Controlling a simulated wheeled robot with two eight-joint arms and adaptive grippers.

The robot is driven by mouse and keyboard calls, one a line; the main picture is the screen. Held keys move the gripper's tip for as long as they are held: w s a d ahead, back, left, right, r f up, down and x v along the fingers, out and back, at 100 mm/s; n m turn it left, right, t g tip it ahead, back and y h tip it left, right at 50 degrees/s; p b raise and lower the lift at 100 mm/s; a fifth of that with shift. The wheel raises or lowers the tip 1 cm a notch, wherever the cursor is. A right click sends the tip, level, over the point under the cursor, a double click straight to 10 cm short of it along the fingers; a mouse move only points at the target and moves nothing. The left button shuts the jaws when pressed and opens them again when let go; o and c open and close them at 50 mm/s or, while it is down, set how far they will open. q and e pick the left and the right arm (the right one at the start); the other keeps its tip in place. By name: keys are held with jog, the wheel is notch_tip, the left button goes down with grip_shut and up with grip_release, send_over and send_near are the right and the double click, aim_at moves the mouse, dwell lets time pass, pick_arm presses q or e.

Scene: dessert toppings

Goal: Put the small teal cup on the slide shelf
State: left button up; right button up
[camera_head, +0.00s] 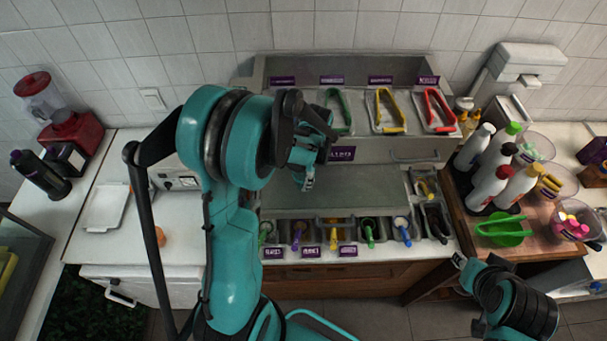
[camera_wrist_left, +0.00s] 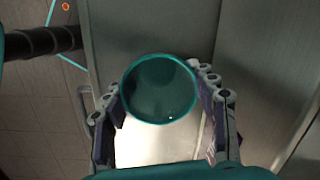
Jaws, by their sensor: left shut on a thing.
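The small teal cup (camera_wrist_left: 160,90) is seen from above in the left wrist view, its round mouth open and its inside dark and empty. It sits between the two fingers of my left gripper (camera_wrist_left: 163,125), which is shut on it. In the head view my left gripper (camera_head: 306,165) is above the metal counter unit; the arm and fingers largely hide the cup there. A flat grey metal shelf (camera_head: 355,190) lies below and beside this gripper. My right gripper (camera_head: 468,268) is low at the right, in front of the counter; its finger opening is unclear.
Green, yellow and red tongs (camera_head: 386,110) lie on the upper step behind. A row of topping tubs (camera_head: 333,235) lines the front. Squeeze bottles (camera_head: 490,180) and a green bowl (camera_head: 503,230) stand on the right. A red blender (camera_head: 70,130) is far left.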

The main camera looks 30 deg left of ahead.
pick_arm(q)
jog(key=shift+s, duration=0.15)
jog(key=o, duration=0.4)
jog(key=shift+f, duration=0.15)
jog(key=o, duration=0.4)
jog(key=shift+o, duration=0.2)
